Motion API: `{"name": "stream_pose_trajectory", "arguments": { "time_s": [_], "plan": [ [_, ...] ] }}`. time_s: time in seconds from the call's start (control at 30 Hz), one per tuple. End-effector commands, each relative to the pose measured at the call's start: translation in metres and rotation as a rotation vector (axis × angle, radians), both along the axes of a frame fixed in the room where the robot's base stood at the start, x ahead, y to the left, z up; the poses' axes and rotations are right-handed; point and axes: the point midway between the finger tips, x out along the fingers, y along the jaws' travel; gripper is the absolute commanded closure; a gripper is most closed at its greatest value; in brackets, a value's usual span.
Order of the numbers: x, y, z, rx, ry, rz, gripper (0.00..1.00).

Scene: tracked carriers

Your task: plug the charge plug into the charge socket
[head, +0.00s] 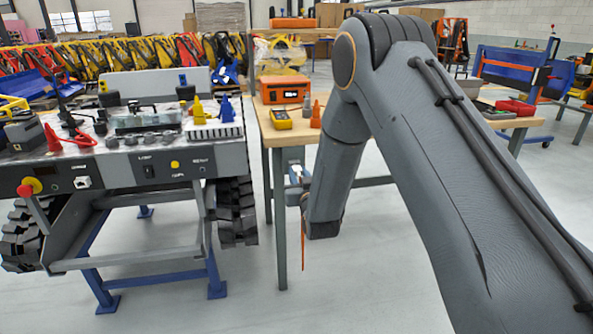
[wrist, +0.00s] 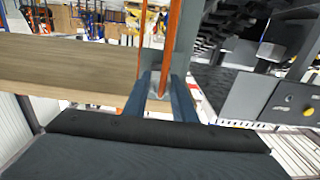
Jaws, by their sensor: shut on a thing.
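My gripper (wrist: 163,88) shows its two blue-grey fingers in the wrist view, shut on a pale grey piece, the charge plug (wrist: 158,97), mostly hidden between them. An orange cable (wrist: 172,40) runs from it; the cable also hangs below my arm in the head view (head: 303,250). In the head view my gripper (head: 296,178) is small and partly hidden, in front of the bench legs and right of the tracked carrier (head: 130,172). A small white fitting on the carrier's front panel, apparently the charge socket (head: 82,183), is well left of my gripper. I cannot see it in the wrist view.
The panel bears a red knob (head: 27,187) on the left and a yellow knob (head: 174,164). A black track (head: 237,212) stands between the panel and my gripper. A wooden bench (head: 262,125) with an orange box (head: 284,90) is behind. Floor in front is clear.

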Motion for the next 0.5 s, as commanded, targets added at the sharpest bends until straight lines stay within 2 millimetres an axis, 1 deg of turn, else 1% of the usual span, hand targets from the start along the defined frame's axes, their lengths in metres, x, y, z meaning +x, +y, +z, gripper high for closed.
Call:
{"name": "stream_pose_trajectory", "arguments": {
  "time_s": [0.5],
  "plan": [
    [-0.016,-0.004,0.001,0.000,0.000,0.000,1.00]
  ]
}}
